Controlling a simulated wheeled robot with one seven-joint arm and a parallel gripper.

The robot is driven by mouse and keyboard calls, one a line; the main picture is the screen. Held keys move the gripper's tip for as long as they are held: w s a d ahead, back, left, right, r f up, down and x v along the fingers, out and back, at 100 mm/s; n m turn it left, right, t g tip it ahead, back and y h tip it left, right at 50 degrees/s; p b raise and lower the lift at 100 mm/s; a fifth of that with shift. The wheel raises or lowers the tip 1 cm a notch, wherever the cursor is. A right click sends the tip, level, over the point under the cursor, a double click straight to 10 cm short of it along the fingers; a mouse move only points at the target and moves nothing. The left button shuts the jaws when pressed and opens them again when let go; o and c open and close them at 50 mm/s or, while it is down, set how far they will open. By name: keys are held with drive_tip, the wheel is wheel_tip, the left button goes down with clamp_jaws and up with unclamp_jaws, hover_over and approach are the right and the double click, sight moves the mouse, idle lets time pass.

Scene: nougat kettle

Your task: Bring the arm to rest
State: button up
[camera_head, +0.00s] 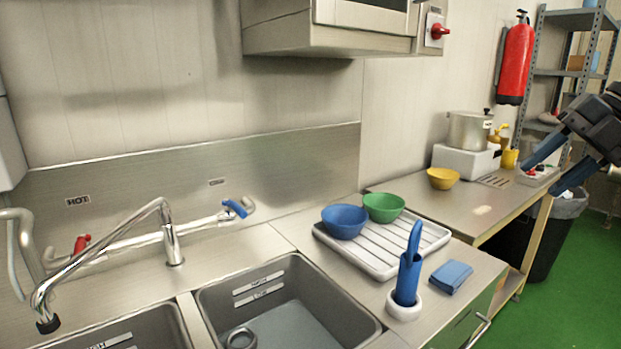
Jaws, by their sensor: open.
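My gripper (556,172) is at the right edge of the head view, dark with two blue fingers set apart. It is open, with nothing seen between the fingers. It hangs in the air in front of the far counter's right end and the shelf rack, apart from them as far as I can see. The rest of my arm runs out of the picture on the right.
The far counter (484,216) holds a metal kettle (466,131) on a white box and a yellow bowl (442,178). A white drying rack (385,262) bears blue and green bowls. A black bin (553,243) stands below my gripper. Green floor (575,315) is open at right.

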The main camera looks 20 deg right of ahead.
drive_tip(key=w+a+f+m+t+y, duration=0.2)
drive_tip(key=w+a+f+m+t, duration=0.15)
drive_tip(key=a+f, duration=0.35)
drive_tip(key=w+a+f+m+t+y, duration=0.1)
drive_tip(key=w+a+f+m+t, duration=0.1)
drive_tip(key=w+a+f+m, duration=0.45)
drive_tip(key=s+a+f+m+t+h, duration=0.2)
drive_tip(key=s+a+f+m+t, duration=0.3)
drive_tip(key=a+f+m, duration=0.5)
drive_tip(key=s+a+f+m+h, duration=0.1)
drive_tip(key=s+f+m+h, duration=0.15)
drive_tip(key=s, duration=0.45)
drive_tip(key=s+a+f+m+g+h, duration=0.1)
drive_tip(key=s+a+f+m, duration=0.15)
drive_tip(key=s, duration=0.45)
drive_tip(key=s+a+f+m+h, duration=0.1)
drive_tip(key=s+f+h, duration=0.1)
drive_tip(key=s+f, duration=0.35)
drive_tip(key=d+r+v, duration=0.1)
drive_tip(key=d+v, duration=0.1)
drive_tip(key=v, duration=2)
wheel_tip(320, 180, down, 10)
drive_tip(key=b, duration=1)
drive_tip(key=shift+r, duration=0.2)
